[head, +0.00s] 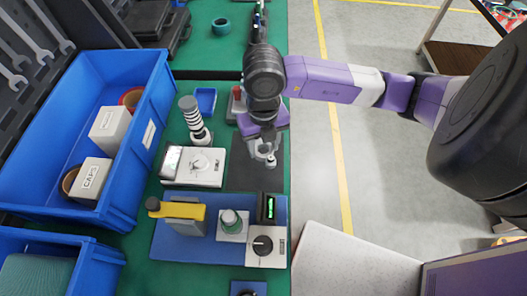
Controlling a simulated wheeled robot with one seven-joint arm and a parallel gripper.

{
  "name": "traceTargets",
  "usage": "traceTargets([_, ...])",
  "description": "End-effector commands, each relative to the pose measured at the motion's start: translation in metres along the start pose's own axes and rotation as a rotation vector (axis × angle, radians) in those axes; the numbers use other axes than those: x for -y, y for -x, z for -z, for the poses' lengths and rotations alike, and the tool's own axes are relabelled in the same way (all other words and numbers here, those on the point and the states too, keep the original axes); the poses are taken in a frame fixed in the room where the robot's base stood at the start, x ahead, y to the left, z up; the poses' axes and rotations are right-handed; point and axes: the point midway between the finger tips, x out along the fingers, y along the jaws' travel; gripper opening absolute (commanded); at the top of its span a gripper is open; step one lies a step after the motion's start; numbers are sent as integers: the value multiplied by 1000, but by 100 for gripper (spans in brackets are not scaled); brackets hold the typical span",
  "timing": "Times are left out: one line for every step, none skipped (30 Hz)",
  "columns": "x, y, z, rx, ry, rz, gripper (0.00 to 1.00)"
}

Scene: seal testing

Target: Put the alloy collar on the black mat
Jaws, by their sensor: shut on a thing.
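The black mat (242,177) lies flat on the green bench top, near its right edge. My gripper (262,144) points down over the upper right part of the mat and is shut on a small grey metallic ring-like piece (266,152), which looks like the alloy collar. The gripper partly hides the piece. I cannot tell whether it is touching the mat or held above it. The part of the mat behind the gripper is hidden.
A blue test fixture (173,246) is just below. A large blue bin (75,205) holds white boxes. A small blue tray (205,100) sits above. The lower left mat is bare.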

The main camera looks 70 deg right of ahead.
Motion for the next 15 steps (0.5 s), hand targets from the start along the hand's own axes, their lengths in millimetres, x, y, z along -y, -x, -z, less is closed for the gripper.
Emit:
traceTargets([0, -8, 1, -3, -2, 0, 8])
traceTargets([0, -12, 1, -3, -3, 0, 8])
traceTargets([0, -19, 1, -3, -4, 0, 8])
traceTargets([0, -23, 1, -3, -3, -1, 8])
traceTargets([0, -26, 1, -3, -3, -1, 8])
traceTargets([0, -31, 0, -2, -4, 0, 8])
traceTargets([0, -33, 0, -2, -3, 0, 8])
traceTargets([0, -35, 0, -2, -2, 0, 8])
traceTargets([0, -36, 0, -1, -1, 0, 8])
traceTargets([0, -37, 0, 0, -1, 0, 8])
traceTargets([0, -37, 0, 0, 0, 0, 8])
traceTargets([0, -37, 0, 0, 0, 0, 8])
traceTargets([0, -37, 0, 0, 0, 0, 8])
traceTargets([0, -37, 0, 0, 0, 0, 8])
traceTargets([0, -37, 0, 0, 0, 0, 8])
